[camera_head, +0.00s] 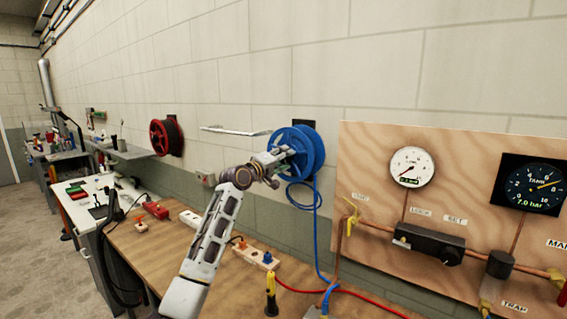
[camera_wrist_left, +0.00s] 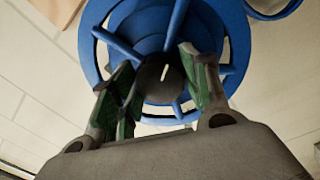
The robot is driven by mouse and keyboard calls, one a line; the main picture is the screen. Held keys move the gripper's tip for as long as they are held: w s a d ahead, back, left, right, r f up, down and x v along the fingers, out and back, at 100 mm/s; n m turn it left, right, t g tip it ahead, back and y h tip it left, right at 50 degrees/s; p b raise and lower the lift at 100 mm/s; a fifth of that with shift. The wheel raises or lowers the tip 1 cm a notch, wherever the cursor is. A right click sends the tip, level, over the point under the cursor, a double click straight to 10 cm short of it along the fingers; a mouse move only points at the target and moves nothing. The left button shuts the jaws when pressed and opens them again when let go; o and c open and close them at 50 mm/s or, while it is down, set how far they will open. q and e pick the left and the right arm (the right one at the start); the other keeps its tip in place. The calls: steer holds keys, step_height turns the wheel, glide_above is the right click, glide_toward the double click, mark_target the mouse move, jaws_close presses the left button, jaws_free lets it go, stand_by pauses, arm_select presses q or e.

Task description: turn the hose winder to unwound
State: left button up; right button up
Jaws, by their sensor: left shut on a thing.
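The hose winder (camera_head: 309,146) is a blue spoked reel mounted on the wall, with a blue hose hanging in loops below it. It fills the upper part of the left wrist view (camera_wrist_left: 88,50), where a dark round knob (camera_wrist_left: 158,74) with a pale slot sits at its front. My left gripper (camera_head: 283,152) is at the reel's front. In the left wrist view its green-padded fingers (camera_wrist_left: 163,85) stand on either side of the dark knob and are shut on it. My right gripper is in neither view.
A wooden panel (camera_head: 385,155) with gauges and valves stands at the right. A red reel (camera_head: 167,137) hangs on the wall to the left. The workbench (camera_head: 228,286) below holds a yellow-black screwdriver (camera_head: 271,292), power strips and a red hose.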

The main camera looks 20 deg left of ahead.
arm_select(q)
steer(key=m, duration=0.2)
steer(key=m+b, duration=0.1)
steer(key=m, duration=0.1)
steer(key=shift+f, duration=0.3)
steer(key=m, duration=0.2)
steer(key=shift+a+m+h+b, duration=0.1)
steer(key=shift+m+h+b, duration=0.2)
steer(key=shift+m+b, duration=0.1)
steer(key=m, duration=0.3)
steer(key=shift+m+g, duration=0.4)
steer(key=shift+w+a+r+m+p, duration=0.1)
steer(key=shift+m+p, duration=0.75)
steer(key=shift+m, duration=2.7)
steer(key=shift+a+r+m+p, duration=0.1)
steer(key=shift+m+p, duration=0.75)
steer(key=shift+m, duration=2.7)
